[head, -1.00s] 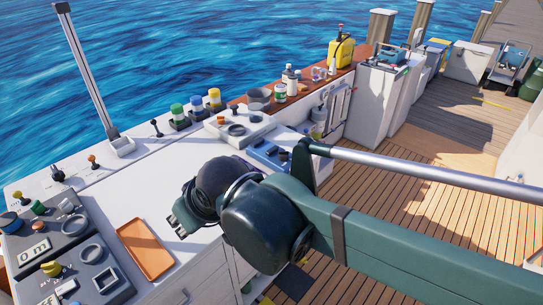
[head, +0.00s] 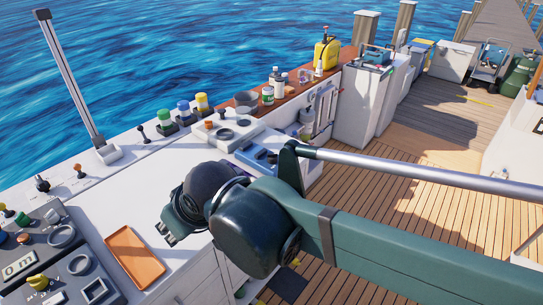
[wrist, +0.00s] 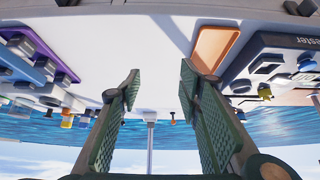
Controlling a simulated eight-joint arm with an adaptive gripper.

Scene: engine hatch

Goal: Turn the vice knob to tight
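My gripper (head: 166,236) is above the white counter (head: 172,205), to the right of the orange tray (head: 134,257). In the wrist view, the green ribbed fingers of my gripper (wrist: 161,72) are spread wide with nothing between them. A blue device (head: 376,56) sits on a tall white cabinet at the back; it may be the vice, but it is too small to tell. I cannot make out a vice knob or its setting.
A control panel (head: 62,262) with several knobs is at the left. A light panel (head: 222,131) and a blue unit (head: 262,152) stand farther along the counter. A yellow jug (head: 326,53) is on the brown ledge. The wooden deck (head: 400,220) at right is mostly clear.

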